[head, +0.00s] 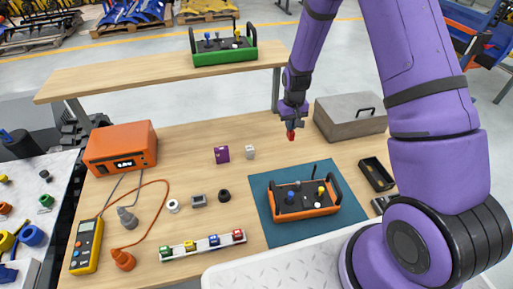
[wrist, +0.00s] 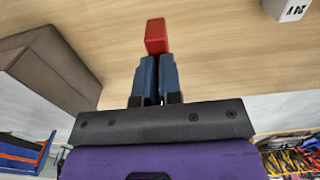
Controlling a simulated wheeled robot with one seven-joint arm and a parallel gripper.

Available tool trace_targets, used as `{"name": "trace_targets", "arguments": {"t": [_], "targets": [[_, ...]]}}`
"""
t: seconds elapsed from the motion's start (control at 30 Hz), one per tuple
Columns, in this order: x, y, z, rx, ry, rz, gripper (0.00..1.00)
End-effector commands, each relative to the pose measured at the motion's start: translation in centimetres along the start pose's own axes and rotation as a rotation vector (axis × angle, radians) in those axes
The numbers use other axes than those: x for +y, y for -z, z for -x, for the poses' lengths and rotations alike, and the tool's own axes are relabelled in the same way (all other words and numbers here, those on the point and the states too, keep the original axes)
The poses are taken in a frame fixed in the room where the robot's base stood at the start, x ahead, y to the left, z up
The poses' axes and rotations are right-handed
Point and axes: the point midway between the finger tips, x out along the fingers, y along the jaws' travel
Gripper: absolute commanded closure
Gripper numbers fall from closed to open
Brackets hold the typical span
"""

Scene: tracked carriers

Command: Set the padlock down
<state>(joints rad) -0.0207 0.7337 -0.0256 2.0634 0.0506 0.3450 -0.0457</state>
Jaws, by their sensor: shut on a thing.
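The red padlock (head: 291,135) is at the tip of my gripper (head: 292,120), over the back right part of the wooden table. In the wrist view the padlock (wrist: 157,37) shows as a red block between the ends of the two blue fingers (wrist: 157,62). The fingers are close together and shut on it. The part between the fingers is hidden. I cannot tell whether the padlock touches the wood or hangs a little above it.
A grey lidded box (head: 349,119) stands just right of my gripper. A blue mat (head: 262,208) with an orange control box (head: 304,203) lies in front. A purple block (head: 222,155) and a pale block (head: 250,152) stand left. Bare wood surrounds the padlock.

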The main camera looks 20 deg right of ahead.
Motion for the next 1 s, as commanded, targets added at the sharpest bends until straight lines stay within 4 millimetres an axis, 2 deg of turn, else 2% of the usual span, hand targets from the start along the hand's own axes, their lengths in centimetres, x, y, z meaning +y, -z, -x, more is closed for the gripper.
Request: {"name": "trace_targets", "arguments": {"t": [0.1,0.73,0.83,1.0], "targets": [[-0.2,0.0,0.1,0.000,0.001,0.008,1.00],[-7.1,-0.8,4.7,0.002,0.004,0.371,1.00],[-7.5,-1.0,3.9,0.000,0.002,0.394,1.00],[-7.5,-1.0,0.9,-0.001,0.001,0.396,1.00]]}}
